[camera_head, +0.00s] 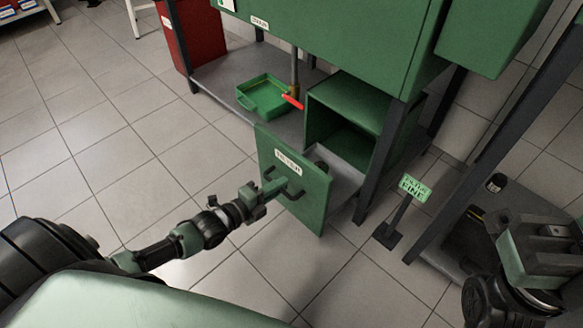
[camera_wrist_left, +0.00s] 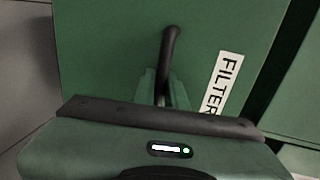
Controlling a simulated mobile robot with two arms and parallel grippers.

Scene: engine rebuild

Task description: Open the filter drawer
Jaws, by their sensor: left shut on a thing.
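The green filter drawer front (camera_head: 313,208) carries a white FILTER label (camera_head: 288,162) and a dark bar handle (camera_head: 294,195). The front stands well out from its green cabinet (camera_head: 345,102), so the drawer is pulled open. A dark round thing (camera_head: 321,166) shows just behind the front. My left gripper (camera_head: 277,187) is shut on the handle. In the left wrist view the handle (camera_wrist_left: 170,50) runs between the fingers, beside the FILTER label (camera_wrist_left: 222,84). My right gripper (camera_head: 540,250) is at the lower right, away from the drawer; its fingers are unclear.
A small green sign (camera_head: 415,187) stands on the floor right of the drawer. A red cabinet (camera_head: 198,35) is at the back. Tiled floor at left is clear.

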